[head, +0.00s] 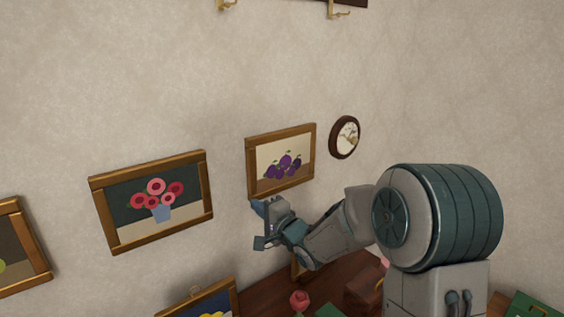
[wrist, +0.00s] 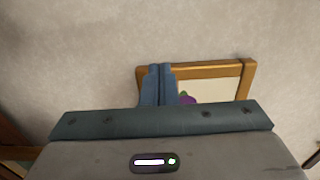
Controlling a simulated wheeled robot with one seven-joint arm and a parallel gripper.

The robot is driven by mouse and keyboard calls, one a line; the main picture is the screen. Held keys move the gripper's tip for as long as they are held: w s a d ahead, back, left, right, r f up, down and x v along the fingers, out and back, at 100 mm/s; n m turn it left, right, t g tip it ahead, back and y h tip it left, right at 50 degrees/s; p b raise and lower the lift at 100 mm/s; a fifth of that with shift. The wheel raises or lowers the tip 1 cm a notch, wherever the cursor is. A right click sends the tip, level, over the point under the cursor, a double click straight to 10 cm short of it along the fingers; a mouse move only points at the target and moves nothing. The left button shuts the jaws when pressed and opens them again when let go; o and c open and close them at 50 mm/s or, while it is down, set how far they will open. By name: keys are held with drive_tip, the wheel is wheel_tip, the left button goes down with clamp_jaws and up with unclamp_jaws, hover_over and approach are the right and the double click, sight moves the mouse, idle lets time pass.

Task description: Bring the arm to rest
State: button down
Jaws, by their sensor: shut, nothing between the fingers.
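My gripper (head: 258,208) is at the end of my arm, which reaches out toward the wall in the head view. It is just below the lower left corner of the plum picture (head: 281,160), a wooden-framed picture of purple plums. In the wrist view my gripper's blue fingers (wrist: 159,84) are together with nothing between them. They overlap the left part of the plum picture's frame (wrist: 207,70). I cannot tell whether the fingertips touch the frame or the wall.
A flower picture (head: 154,202) hangs to the left and a small round picture (head: 345,137) to the right. Brass hooks (head: 338,12) are higher up. Below is a dark wooden surface (head: 262,293) with a pink rose (head: 300,300) and a brown box (head: 362,290). The wall above is largely bare.

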drive_tip(key=shift+s+d, duration=0.4)
drive_tip(key=shift+s, duration=0.2)
drive_tip(key=s+d+f+n+g+h, duration=0.1)
drive_tip(key=s+d+n+g+h, duration=0.4)
drive_tip(key=s+d+h, duration=0.6)
drive_tip(key=s+d+f+n+g, duration=0.1)
drive_tip(key=s+n+g, duration=0.2)
drive_tip(key=s, duration=0.8)
drive_tip(key=s+d+f+n+g+y, duration=0.1)
drive_tip(key=s+d+f+n+g, duration=0.1)
drive_tip(key=s, duration=0.9)
drive_tip(key=shift+d+n+g, duration=0.2)
drive_tip(key=shift+n+g, duration=0.5)
